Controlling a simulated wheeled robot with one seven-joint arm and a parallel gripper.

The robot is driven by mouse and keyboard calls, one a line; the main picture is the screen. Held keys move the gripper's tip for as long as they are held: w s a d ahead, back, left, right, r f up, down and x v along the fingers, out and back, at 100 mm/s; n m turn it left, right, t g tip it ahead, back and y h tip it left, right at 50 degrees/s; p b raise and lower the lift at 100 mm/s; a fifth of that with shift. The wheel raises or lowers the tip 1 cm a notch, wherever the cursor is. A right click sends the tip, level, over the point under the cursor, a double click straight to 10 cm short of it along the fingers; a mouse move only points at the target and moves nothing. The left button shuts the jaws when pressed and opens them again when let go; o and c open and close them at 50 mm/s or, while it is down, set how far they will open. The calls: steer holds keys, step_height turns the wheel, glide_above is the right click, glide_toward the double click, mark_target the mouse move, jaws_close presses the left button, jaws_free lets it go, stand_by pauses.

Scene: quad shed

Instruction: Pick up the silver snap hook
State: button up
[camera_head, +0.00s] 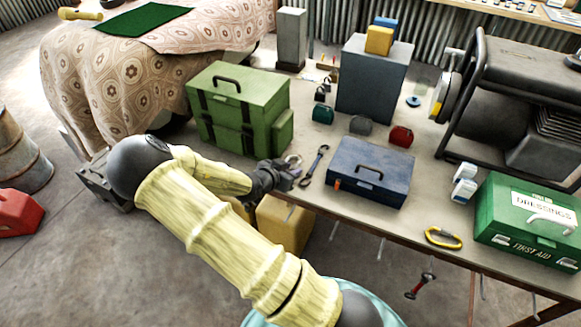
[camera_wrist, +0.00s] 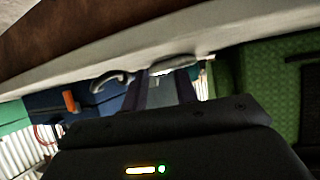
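The silver snap hook (camera_head: 293,159) lies near the front edge of the workbench, between the green case and a long dark tool. My gripper (camera_head: 280,176) is at the bench edge, just in front of the hook, and partly covers it. In the wrist view, a pale metal piece, apparently the hook (camera_wrist: 173,65), shows at the tips of my gripper (camera_wrist: 162,88). The two fingers stand apart, so it looks open. I cannot tell whether they touch the hook.
The dark tool (camera_head: 315,165) lies close on the right, then the blue toolbox (camera_head: 368,172). The green case (camera_head: 238,108) stands close on the left. A yellow carabiner (camera_head: 443,238) and a first aid box (camera_head: 530,220) are further right. Yellow containers (camera_head: 283,222) stand below the bench.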

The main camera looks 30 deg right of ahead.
stand_by(0.4)
jaws_close()
steer(key=shift+r, duration=0.1)
step_height(320, 180, up, 18)
steer(key=p, duration=0.6)
stand_by(0.3)
